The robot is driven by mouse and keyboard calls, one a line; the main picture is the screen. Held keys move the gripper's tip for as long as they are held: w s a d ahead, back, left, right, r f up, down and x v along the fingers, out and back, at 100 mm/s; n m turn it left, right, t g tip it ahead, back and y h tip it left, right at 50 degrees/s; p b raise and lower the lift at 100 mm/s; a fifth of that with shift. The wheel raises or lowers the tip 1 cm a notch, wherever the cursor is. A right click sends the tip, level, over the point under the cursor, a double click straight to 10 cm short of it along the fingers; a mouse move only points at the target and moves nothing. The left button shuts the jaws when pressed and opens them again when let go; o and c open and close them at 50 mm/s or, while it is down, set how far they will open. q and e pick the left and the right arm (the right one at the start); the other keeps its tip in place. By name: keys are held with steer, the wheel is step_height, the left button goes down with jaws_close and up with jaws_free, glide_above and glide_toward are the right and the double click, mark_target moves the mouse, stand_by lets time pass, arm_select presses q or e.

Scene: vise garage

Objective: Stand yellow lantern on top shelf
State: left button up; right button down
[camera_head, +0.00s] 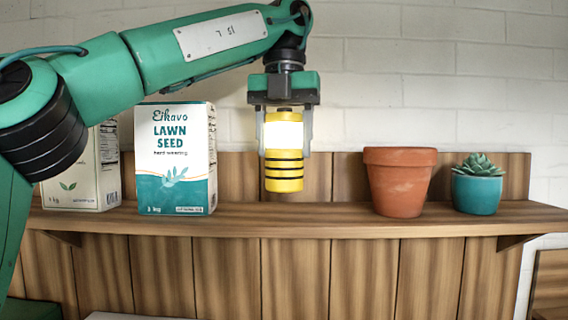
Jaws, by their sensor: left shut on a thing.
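The yellow lantern (284,168) has a bright white upper part and dark bands around its yellow lower part. It hangs upright below my left gripper (284,126), which points down with its two fingers on either side of the lantern and is shut on it. In the picture, the lantern's bottom is a little above the front edge of the wooden shelf (300,222), in the space between the lawn seed box and the terracotta pot. Whether its base touches the shelf is hard to tell. My right gripper is not in view.
A lawn seed box (176,160) stands on the shelf to the left, with another box (85,178) beside it, partly behind my left arm. A terracotta pot (400,182) and a teal pot with a succulent (477,190) stand to the right. Free shelf lies around the lantern.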

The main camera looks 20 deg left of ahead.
mark_target(285, 165)
arm_select(q)
steer(key=shift+w+f, duration=0.15)
steer(key=shift+f, duration=0.1)
step_height(285, 165, down, 2)
steer(key=shift+d+f, duration=0.1)
steer(key=shift+f, duration=0.35)
steer(key=shift+w+a+f, duration=0.15)
steer(key=shift+a+f, duration=0.1)
steer(key=shift+f, duration=0.05)
steer(key=shift+d, duration=0.15)
steer(key=shift+f, duration=0.15)
steer(key=o, duration=0.9)
steer(key=shift+c, duration=0.2)
steer(key=o, duration=0.3)
